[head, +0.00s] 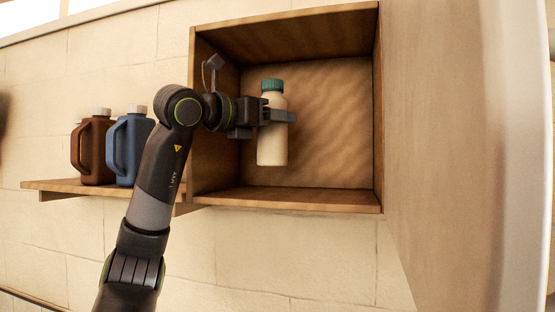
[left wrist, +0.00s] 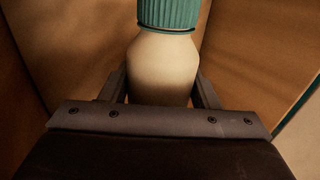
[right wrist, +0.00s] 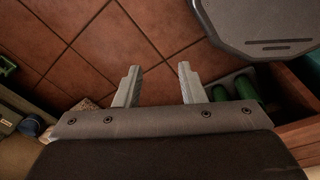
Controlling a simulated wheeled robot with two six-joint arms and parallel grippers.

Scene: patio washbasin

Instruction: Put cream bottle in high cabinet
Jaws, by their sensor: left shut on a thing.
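The cream bottle (head: 272,145) has a teal cap and stands upright at the cabinet opening in the head view. My left gripper (head: 276,117) is shut around its upper body. The left wrist view shows the bottle (left wrist: 164,65) between the two fingers (left wrist: 163,92). The high cabinet (head: 285,198) is an open wooden box on the wall. The bottle's base appears close to the cabinet floor, but I cannot tell if they touch. My right gripper (right wrist: 158,85) is open and empty above a tiled floor in the right wrist view.
A brown jug (head: 97,150) and a blue jug (head: 131,147) stand on a wall shelf (head: 60,186) left of the cabinet. A wooden door or panel (head: 440,130) stands to the cabinet's right. The cabinet's right side is free. Green items (right wrist: 245,88) lie low near my right gripper.

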